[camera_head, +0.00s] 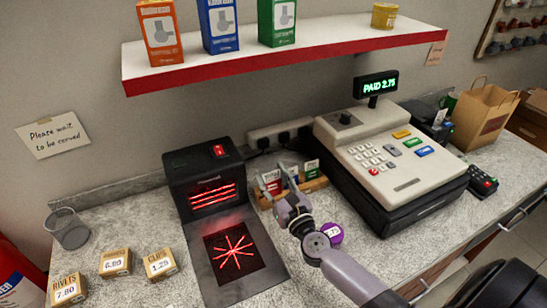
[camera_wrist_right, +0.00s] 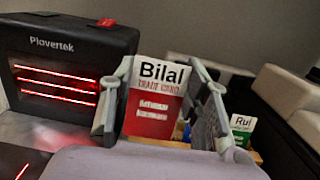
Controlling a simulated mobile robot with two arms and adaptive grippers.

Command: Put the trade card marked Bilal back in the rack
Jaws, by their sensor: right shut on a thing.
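The Bilal trade card (camera_wrist_right: 155,105), white on top and red below, stands upright between the fingers of my right gripper (camera_wrist_right: 163,95) in the right wrist view. My right gripper is shut on it. In the head view my right gripper (camera_head: 278,184) is at the left part of the wooden card rack (camera_head: 316,185), and the card (camera_head: 272,181) shows small between the fingers. The gripper hides part of the rack. I cannot tell whether the card's lower edge touches the rack. A green and white Rui card (camera_wrist_right: 241,128) stands right of it. My left gripper is out of view.
A black scanner (camera_head: 205,168) with red light lines stands left of the rack. The cash register (camera_head: 385,150) stands close on the right. A purple round item (camera_head: 332,234) lies near my wrist. A red-edged shelf (camera_head: 290,60) hangs above. Small boxes (camera_head: 115,262) sit at left.

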